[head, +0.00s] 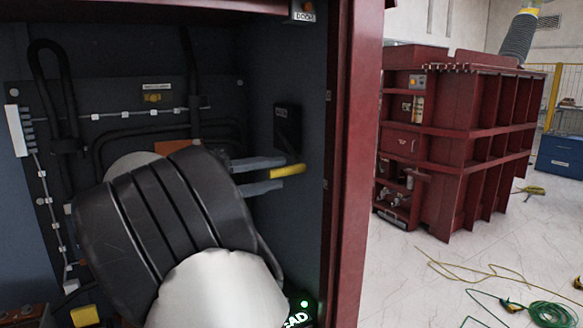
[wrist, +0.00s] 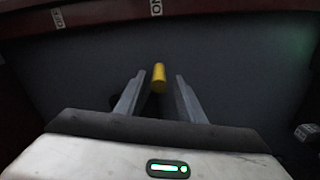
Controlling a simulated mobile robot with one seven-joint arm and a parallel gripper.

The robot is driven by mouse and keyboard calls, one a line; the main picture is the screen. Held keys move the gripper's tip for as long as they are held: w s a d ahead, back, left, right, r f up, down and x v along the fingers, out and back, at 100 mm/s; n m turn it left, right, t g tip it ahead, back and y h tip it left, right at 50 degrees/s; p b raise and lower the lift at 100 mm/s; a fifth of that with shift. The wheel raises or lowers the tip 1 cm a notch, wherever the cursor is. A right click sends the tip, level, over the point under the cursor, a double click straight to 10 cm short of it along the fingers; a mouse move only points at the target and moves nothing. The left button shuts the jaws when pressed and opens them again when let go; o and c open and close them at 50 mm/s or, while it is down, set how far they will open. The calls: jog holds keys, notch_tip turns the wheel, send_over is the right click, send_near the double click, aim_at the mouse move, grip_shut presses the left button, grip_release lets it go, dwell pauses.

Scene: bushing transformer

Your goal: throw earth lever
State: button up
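The earth lever shows as a yellow handle (head: 287,171) near the right inner wall of the cabinet, close below a black box (head: 288,127) on that wall. The handle also shows in the wrist view (wrist: 158,77), between the fingertips. My gripper (head: 285,172) has its two grey fingers apart, one above and one below the handle in the head view. In the wrist view the fingers (wrist: 160,76) stand either side of it, with a gap visible on both sides. The lever's pivot is hidden.
My arm hides much of the cabinet's back panel (head: 110,95), which carries cables and connectors. The red cabinet frame (head: 352,150) stands close to the right of the lever. Outside are a red transformer tank (head: 455,145), loose cables (head: 550,312) and open floor (head: 425,275).

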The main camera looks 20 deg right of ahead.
jog(key=s+a+p, duration=0.1)
jog(key=s+a, duration=0.1)
jog(key=a, duration=0.8)
jog(key=s+d+f+n+g+y, duration=0.1)
jog(key=s+d+f+y, duration=0.35)
jog(key=d, duration=0.25)
jog(key=s+d+f+g+y, duration=0.1)
jog(key=s+d+f+y, duration=0.25)
jog(key=s+d, duration=0.3)
jog(key=s+a+f+t+y, duration=0.25)
jog(key=s+y, duration=0.25)
jog(key=s, duration=0.3)
jog(key=s+a+f+t+y, duration=0.25)
jog(key=s+a+y, duration=0.2)
jog(key=s, duration=0.45)
notch_tip(320, 180, up, 21)
jog(key=p, duration=2.1)
jog(key=shift+w+d+m+g+p, duration=0.2)
jog(key=shift+d+m+g+p, duration=0.15)
jog(key=shift+d+g, duration=0.1)
